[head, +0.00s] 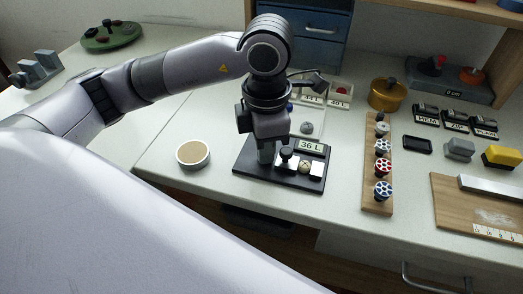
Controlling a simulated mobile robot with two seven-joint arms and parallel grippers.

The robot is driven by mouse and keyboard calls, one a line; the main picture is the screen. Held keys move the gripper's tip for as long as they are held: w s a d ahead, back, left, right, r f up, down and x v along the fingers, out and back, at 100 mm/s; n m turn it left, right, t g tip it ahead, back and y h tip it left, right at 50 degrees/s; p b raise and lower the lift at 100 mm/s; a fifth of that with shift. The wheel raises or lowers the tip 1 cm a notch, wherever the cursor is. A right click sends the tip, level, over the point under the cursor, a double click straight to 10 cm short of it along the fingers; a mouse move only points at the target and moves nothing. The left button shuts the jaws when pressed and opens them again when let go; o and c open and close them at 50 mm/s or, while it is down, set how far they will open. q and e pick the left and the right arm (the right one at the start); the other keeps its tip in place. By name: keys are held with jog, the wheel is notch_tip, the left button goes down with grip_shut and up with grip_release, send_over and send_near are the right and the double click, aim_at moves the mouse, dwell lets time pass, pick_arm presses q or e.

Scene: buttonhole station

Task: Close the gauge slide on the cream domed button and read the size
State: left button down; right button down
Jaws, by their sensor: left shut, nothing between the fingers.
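The gauge has a black base (262,184) on the pale table, with a label reading 36 L (310,147) at its back. The cream domed button (304,167) sits on it between pale blocks. A black knob (286,154) stands on the slide, just left of the button. Whether the slide touches the button is too small to tell. My left gripper (266,163) points down over the left part of the gauge, shut and empty, close to the knob's left side. Whether it touches the knob I cannot tell. My right gripper is out of view.
A round cream-topped dish (192,154) stands left of the gauge. A wooden rack (378,165) with several patterned knobs stands to its right. Behind are small labelled trays (341,92) and a brass pot (387,94). The table in front of the dish is clear.

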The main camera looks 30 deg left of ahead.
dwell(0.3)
pick_arm(q)
notch_tip(320, 180, up, 7)
jog(key=p, duration=0.4)
dwell(0.4)
jog(key=shift+s, duration=0.1)
dwell(0.4)
